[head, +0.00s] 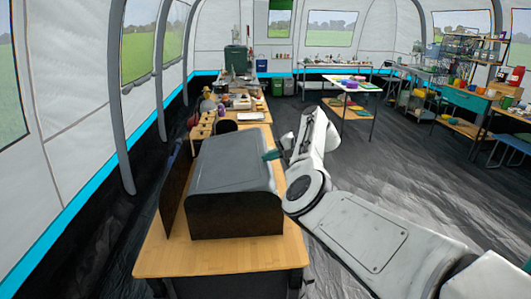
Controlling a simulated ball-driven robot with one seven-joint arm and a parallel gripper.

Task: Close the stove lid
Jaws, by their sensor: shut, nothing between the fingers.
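The stove (235,218) stands on the near end of the wooden table, with dark side panels. Its grey lid (232,160) lies over the top of the body and looks down or nearly down. I cannot tell whether it is flush all round. My gripper (270,155) is shut and empty, its greenish tip at the lid's right edge. I cannot tell whether it touches the lid. My arm comes in from the lower right, and its links hide part of the table's right edge.
The wooden table (215,259) has a bare strip in front of the stove. Behind the stove, jars, boards and other kitchen items crowd the table. The dark floor (400,165) to the right is open. A white-topped table (352,87) stands farther back.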

